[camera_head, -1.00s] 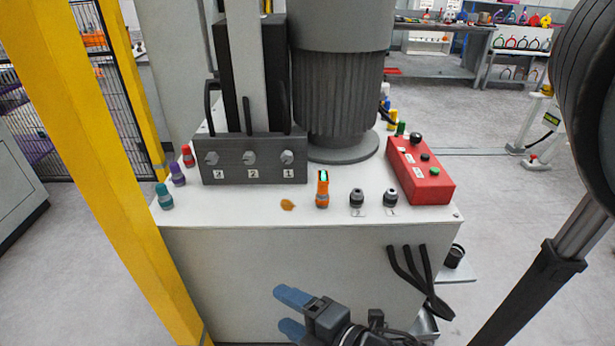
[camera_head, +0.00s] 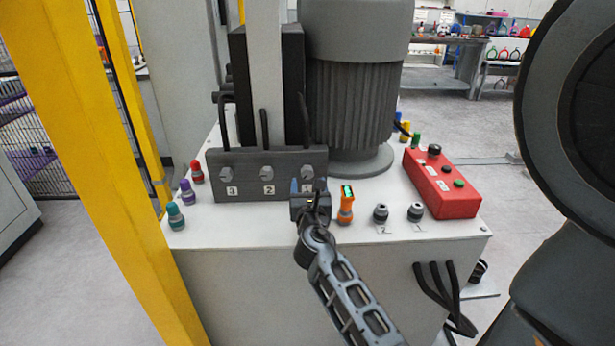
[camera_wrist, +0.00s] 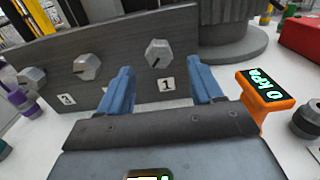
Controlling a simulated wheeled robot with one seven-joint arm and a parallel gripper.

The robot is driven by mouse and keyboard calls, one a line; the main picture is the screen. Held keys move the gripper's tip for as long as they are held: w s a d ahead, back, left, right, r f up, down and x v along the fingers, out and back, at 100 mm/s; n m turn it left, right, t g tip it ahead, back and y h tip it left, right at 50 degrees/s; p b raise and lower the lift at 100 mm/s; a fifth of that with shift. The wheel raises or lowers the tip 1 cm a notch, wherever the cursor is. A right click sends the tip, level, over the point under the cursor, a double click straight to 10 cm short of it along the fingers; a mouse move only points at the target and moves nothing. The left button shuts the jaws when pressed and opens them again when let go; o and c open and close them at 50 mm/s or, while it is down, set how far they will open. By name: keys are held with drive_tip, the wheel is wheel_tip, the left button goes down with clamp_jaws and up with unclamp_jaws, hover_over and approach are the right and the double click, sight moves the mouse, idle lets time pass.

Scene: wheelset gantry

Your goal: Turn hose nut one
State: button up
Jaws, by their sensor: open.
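Hose nut one (camera_head: 308,172) is a grey hex nut on the right of the dark manifold block (camera_head: 245,193), above the label 1. In the wrist view the nut (camera_wrist: 158,53) shows ahead, between and beyond my two blue fingers. My gripper (camera_head: 308,187) is open and empty, just in front of the block at the nut's place. In the wrist view my gripper (camera_wrist: 165,88) has its fingers apart, one on each side of the label 1. I see no contact between the fingers and the nut.
An orange device with a lit display (camera_head: 347,203) stands close to the right of my gripper. Nuts two (camera_head: 267,173) and three (camera_head: 226,174) are to the left. Two dark fittings (camera_head: 380,213) and a red button box (camera_head: 440,185) stand further right. A grey motor (camera_head: 357,110) is behind.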

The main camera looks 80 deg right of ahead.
sight(307, 175)
drive_tip(key=shift+x, duration=2.35)
drive_tip(key=c, duration=1.1)
